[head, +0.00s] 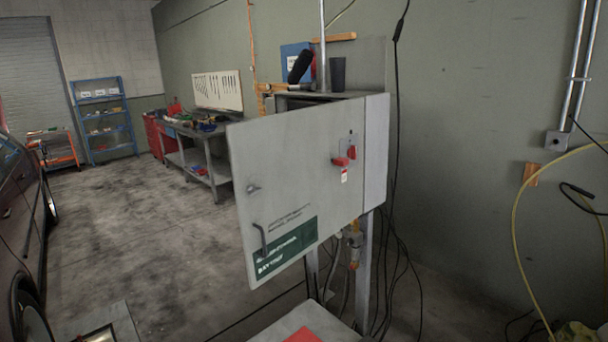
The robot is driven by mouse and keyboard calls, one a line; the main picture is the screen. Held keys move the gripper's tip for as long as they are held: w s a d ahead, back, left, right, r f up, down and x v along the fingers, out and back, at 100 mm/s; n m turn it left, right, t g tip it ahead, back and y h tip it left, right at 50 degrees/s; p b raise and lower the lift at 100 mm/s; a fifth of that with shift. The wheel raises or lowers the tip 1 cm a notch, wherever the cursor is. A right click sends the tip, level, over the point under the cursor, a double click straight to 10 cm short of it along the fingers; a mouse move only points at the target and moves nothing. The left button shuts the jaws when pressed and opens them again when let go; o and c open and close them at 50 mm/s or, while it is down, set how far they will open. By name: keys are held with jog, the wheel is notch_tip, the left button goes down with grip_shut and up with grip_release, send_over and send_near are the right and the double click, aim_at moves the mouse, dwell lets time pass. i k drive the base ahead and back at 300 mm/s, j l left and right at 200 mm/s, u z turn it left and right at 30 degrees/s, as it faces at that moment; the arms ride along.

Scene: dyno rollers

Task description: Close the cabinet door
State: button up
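The cabinet door (290,170) is a light grey panel standing swung out from the grey cabinet (376,150), toward the left and toward me. Its hinge side is at the right, against the cabinet. A dark bar handle (262,240) sits low near the door's free left edge, beside a green label (286,248). A red lock or switch (341,162) with a small white tag is on the door's upper right. The cabinet's inside is hidden behind the door. My gripper does not show in this view.
A car (20,220) stands at the left edge. A workbench (200,150) and a blue shelf (105,120) are farther back. Black cables (395,240) hang beside the cabinet, and a yellow hose (518,215) hangs at the right. The floor (150,230) left of the door is mostly clear.

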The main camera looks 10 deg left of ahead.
aim_at(303, 200)
jog(key=i+l+u, duration=0.1)
jog(key=i+l, duration=0.6)
jog(key=l, duration=0.2)
jog(key=i+l+u, duration=0.15)
jog(key=i+l, duration=0.55)
jog(key=l, duration=0.2)
jog(key=u, duration=0.05)
